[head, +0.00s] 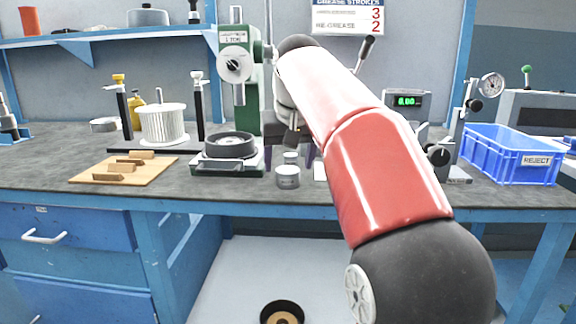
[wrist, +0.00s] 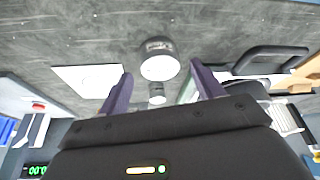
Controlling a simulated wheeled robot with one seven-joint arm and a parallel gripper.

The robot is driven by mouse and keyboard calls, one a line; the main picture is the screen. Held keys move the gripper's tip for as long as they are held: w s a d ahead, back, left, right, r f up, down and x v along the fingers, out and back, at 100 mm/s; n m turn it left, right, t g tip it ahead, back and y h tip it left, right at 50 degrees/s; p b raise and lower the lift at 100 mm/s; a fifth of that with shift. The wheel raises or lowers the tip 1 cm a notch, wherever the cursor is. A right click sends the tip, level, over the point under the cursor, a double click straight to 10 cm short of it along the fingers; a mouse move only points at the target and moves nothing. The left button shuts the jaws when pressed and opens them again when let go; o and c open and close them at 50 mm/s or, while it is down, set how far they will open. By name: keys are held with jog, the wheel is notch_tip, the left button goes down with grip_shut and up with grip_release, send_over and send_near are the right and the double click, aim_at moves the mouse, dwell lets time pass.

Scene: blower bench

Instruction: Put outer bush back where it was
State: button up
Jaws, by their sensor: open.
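My gripper (head: 290,151) is open, with purple fingers low over the bench beside the green press; it also shows in the wrist view (wrist: 161,76). A small grey cylinder (head: 291,157) stands on the bench and appears between the fingers; it also shows in the wrist view (wrist: 157,93). A larger grey cylinder (head: 288,177) with a dark label band stands nearer the bench's front edge; it also shows in the wrist view (wrist: 159,60). Neither is held. I cannot tell which piece, if either, is the outer bush.
The green press (head: 240,85) with a black ring on its base stands left of my gripper. A wooden board with blocks (head: 97,176) and a white ribbed cylinder (head: 163,124) are further left. The blue reject bin (head: 507,158) and a dial gauge stand (head: 462,125) are right.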

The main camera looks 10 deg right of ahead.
jog(key=p+v, duration=0.2)
jog(key=v, duration=0.7)
jog(key=shift+p, duration=0.3)
jog(key=s+f+t, duration=0.1)
jog(key=s+f, duration=2.3)
jog(key=f, duration=0.3)
jog(key=shift+f+n, duration=0.2)
jog(key=shift+n, duration=0.1)
jog(key=shift+d, duration=0.15)
